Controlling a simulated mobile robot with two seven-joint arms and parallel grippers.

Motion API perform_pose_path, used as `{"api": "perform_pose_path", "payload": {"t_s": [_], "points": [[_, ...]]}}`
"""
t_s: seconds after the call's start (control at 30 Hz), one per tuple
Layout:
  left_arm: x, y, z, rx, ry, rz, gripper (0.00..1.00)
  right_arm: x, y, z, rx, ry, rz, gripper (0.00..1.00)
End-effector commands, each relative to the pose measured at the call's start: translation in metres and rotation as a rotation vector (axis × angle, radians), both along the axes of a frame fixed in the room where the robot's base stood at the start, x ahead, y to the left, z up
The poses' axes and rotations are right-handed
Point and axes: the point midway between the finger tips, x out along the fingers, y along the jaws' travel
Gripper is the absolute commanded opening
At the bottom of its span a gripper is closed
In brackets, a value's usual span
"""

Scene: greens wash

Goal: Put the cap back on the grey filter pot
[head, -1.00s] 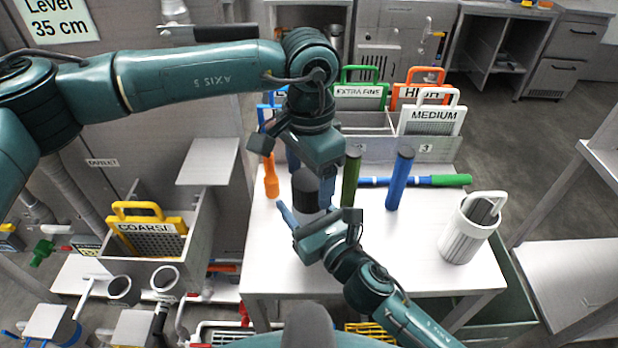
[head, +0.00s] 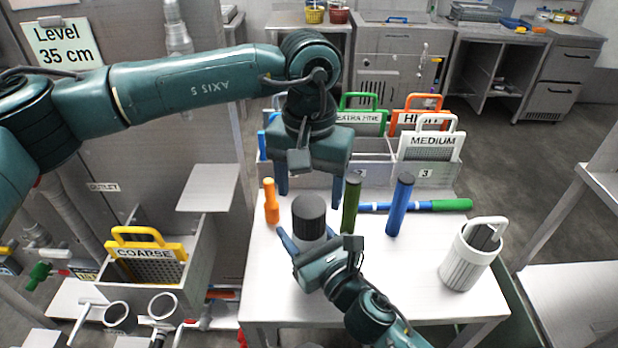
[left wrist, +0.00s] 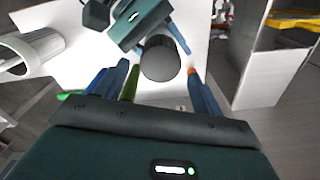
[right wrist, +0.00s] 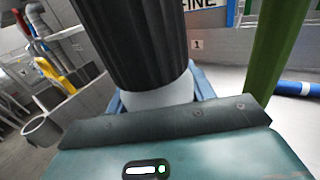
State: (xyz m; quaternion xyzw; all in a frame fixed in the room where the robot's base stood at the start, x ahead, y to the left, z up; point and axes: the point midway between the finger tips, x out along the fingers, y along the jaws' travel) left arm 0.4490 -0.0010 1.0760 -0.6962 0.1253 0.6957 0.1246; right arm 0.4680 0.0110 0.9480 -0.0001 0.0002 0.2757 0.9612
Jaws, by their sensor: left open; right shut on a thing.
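The grey filter pot (right wrist: 160,96) is upright between the fingers of my right gripper (head: 316,238), which is shut on its pale body. The dark ribbed cap (head: 309,214) sits on top of the pot, with no gap showing in the right wrist view (right wrist: 130,40). Whether it is fully seated I cannot tell. My left gripper (head: 309,188) is open and empty above and behind the cap in the head view. In the left wrist view the round cap top (left wrist: 160,62) shows between its spread fingers, apart from them.
A green cylinder (head: 350,206) and a blue cylinder (head: 399,206) stand close on the right. A white ribbed container (head: 468,260) is at the table's right. Labelled screens stand in a rack behind.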

Motion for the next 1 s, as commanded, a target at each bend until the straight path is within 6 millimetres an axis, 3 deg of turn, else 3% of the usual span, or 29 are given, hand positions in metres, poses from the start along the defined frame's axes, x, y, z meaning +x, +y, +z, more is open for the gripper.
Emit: {"api": "perform_pose_path", "payload": {"t_s": [1.0], "points": [[-0.0002, -0.0003, 0.008, 0.0, 0.002, 2.242, 0.68, -0.0001, 0.0, -0.0006, -0.001, 0.001, 0.0, 0.0]]}}
